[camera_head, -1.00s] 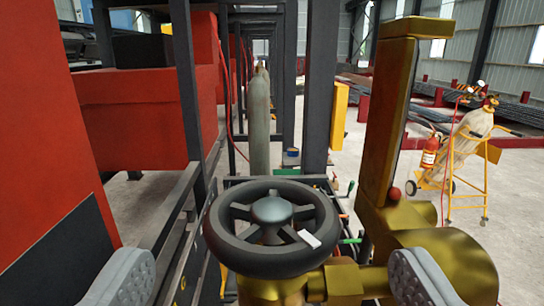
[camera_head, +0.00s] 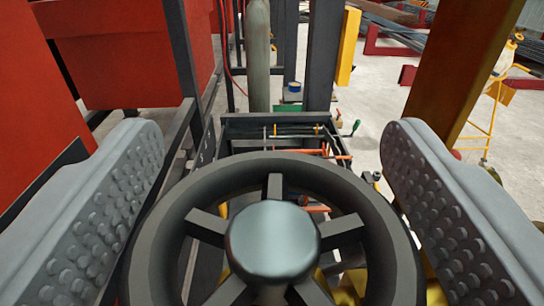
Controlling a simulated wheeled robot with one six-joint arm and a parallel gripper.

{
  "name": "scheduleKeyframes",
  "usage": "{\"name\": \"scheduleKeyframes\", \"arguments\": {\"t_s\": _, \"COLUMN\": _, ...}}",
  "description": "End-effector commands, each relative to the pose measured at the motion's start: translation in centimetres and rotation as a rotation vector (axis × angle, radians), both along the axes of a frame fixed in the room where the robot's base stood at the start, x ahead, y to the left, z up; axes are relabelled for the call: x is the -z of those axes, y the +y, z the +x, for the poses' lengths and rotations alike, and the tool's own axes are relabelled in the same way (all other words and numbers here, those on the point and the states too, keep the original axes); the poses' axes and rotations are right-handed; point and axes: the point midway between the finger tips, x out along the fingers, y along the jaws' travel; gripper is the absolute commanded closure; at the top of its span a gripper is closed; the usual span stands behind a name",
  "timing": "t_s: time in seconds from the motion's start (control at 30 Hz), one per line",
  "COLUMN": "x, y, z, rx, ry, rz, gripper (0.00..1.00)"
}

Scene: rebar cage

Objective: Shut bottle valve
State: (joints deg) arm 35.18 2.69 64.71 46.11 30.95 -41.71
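The bottle valve's dark handwheel (camera_head: 164,235) fills the lower middle of the view, with spokes and a smooth grey hub (camera_head: 272,242). Its near rim is cut off by the bottom edge. My gripper (camera_head: 275,160) is open. Its two grey studded fingers stand to the left and right of the wheel, with the wheel between them. A narrow gap shows between the rim and each finger's upper part; lower down I cannot tell whether they touch. The brass valve body is mostly hidden under the wheel.
Red cabinets (camera_head: 120,60) and a dark frame post (camera_head: 192,70) stand on the left. A cart with tools (camera_head: 285,130) and a grey-green cylinder (camera_head: 258,60) are beyond the wheel.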

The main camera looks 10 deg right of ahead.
Motion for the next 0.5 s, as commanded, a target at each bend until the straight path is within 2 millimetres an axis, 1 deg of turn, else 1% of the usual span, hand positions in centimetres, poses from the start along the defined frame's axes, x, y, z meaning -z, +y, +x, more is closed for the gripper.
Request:
{"name": "scheduleKeyframes", "arguments": {"t_s": 0.03, "x": 0.00, "y": 0.00, "z": 0.00, "rx": 0.000, "ry": 0.000, "rz": 0.000, "gripper": 0.37}}
{"name": "scheduleKeyframes", "arguments": {"t_s": 0.07, "x": 0.01, "y": -0.01, "z": 0.00, "rx": 0.000, "ry": 0.000, "rz": 0.000, "gripper": 0.43}}
{"name": "scheduleKeyframes", "arguments": {"t_s": 0.1, "x": 0.01, "y": -0.01, "z": -0.01, "rx": 0.000, "ry": 0.000, "rz": 0.000, "gripper": 0.51}}
{"name": "scheduleKeyframes", "arguments": {"t_s": 0.17, "x": 0.01, "y": -0.01, "z": -0.01, "rx": 0.000, "ry": 0.000, "rz": 0.000, "gripper": 0.62}}
{"name": "scheduleKeyframes", "arguments": {"t_s": 0.5, "x": 0.00, "y": -0.01, "z": -0.02, "rx": 0.017, "ry": 0.000, "rz": -0.001, "gripper": 0.62}}
